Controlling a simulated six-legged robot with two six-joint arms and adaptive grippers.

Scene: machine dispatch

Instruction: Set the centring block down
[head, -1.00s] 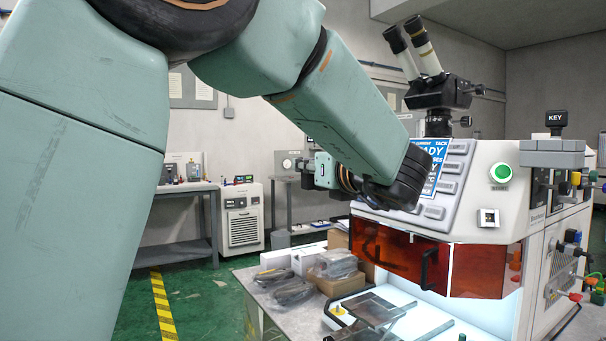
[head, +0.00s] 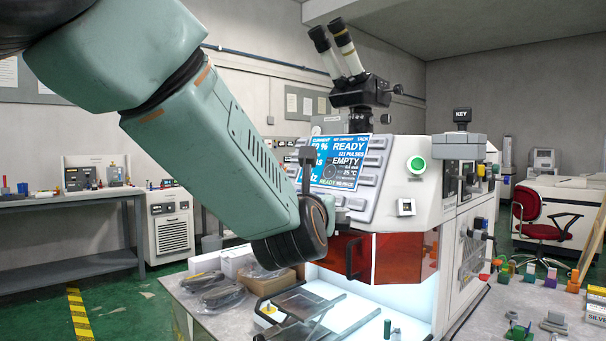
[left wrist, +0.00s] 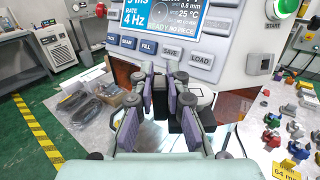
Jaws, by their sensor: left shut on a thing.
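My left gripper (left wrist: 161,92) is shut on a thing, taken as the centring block. The block is largely hidden between the purple-grey finger pads, and its shape is hard to make out. The gripper is in front of the machine (head: 385,210), below its screen (head: 340,160), which reads READY and EMPTY. In the head view, my left forearm hides the gripper and the block. The amber door (head: 390,257) is beneath the panel, with a lit white bay and a dark slide plate (head: 303,303) below it. My right gripper is not in view.
Bagged parts (head: 222,293) and a cardboard box (head: 268,281) lie on the bench left of the bay. A small green cylinder (head: 387,328) stands in front.

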